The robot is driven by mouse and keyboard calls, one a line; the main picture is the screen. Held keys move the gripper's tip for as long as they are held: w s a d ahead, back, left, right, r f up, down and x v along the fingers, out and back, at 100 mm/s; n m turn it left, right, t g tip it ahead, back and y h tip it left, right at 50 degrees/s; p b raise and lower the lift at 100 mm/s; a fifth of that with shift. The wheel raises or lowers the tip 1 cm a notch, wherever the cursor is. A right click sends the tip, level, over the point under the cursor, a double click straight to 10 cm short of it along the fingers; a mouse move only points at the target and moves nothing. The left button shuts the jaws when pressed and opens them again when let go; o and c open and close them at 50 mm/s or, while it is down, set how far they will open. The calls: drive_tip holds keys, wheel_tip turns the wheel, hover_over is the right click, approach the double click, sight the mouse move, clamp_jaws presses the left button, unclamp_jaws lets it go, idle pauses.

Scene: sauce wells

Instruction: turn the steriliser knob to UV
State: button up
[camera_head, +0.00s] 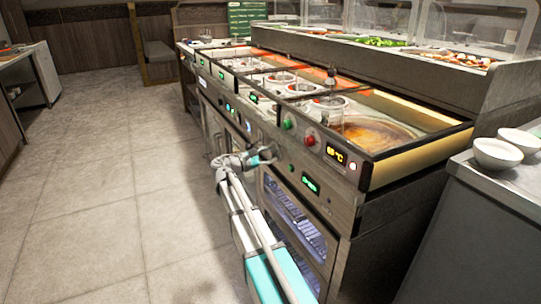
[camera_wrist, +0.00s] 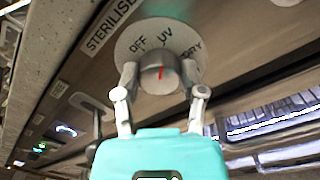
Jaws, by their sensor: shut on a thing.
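The steriliser knob (camera_wrist: 159,77) is a grey round knob on a pale dial plate (camera_wrist: 190,33) in the wrist view. The dial is marked OFF, UV and DRY, and a label beginning STERILIS sits at its upper left. A red line on the knob's face slants slightly right and points roughly at UV. My gripper (camera_wrist: 160,82) has one finger on each side of the knob and is shut on it. In the head view my gripper (camera_head: 264,157) is at the counter's front panel; the knob is hard to make out there.
The counter's front carries a red button (camera_head: 309,140), a green button (camera_head: 287,125) and a lit temperature display (camera_head: 337,154). Below is a glass-fronted cabinet (camera_head: 292,218). White bowls (camera_head: 497,153) stand on the right worktop. The tiled floor (camera_head: 95,180) at left is clear.

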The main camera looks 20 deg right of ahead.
drive_tip(key=o, duration=1.1)
drive_tip(key=shift+o, duration=0.2)
